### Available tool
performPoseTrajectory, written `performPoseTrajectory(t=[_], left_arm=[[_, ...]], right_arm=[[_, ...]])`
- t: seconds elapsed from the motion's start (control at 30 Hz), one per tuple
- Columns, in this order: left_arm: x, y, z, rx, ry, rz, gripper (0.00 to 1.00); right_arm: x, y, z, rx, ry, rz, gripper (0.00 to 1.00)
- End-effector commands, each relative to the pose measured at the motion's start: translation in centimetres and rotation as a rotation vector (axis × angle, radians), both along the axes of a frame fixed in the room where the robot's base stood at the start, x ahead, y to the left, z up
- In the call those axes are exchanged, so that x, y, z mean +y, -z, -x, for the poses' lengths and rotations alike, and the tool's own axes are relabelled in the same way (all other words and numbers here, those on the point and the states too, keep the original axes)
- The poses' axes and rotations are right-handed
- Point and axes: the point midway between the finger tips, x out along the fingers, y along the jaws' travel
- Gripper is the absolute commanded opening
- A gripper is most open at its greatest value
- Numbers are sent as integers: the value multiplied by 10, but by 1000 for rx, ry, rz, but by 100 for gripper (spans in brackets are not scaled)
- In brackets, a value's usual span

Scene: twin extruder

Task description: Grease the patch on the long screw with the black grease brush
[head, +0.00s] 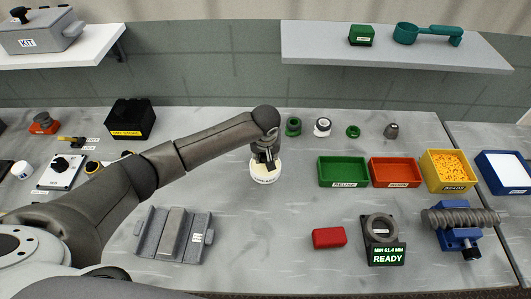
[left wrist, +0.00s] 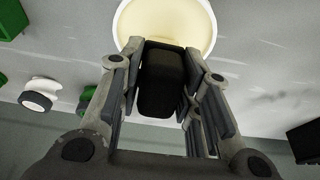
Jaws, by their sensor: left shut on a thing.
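My left gripper (head: 264,158) points down over the round white pot (head: 265,177) with a label on its front. In the left wrist view my left gripper (left wrist: 160,85) is shut on the black brush (left wrist: 162,78), and the pot (left wrist: 205,35) with its cream-coloured content lies beyond it. The bristles are hidden, so I cannot tell whether they touch the grease. The long grey screw (head: 480,217) lies on a blue stand (head: 450,240) at the right. I cannot make out the patch on it. My right gripper is not in view.
A grey fixture (head: 147,232) stands left of the pot.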

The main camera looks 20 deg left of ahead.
Motion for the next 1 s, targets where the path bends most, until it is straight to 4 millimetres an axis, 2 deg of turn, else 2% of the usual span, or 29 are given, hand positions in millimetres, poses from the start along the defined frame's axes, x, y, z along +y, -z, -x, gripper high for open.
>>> performPoseTrajectory(t=[1.0], left_arm=[[1,3,1,3,-1,-2,13]], right_arm=[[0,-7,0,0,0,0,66]])
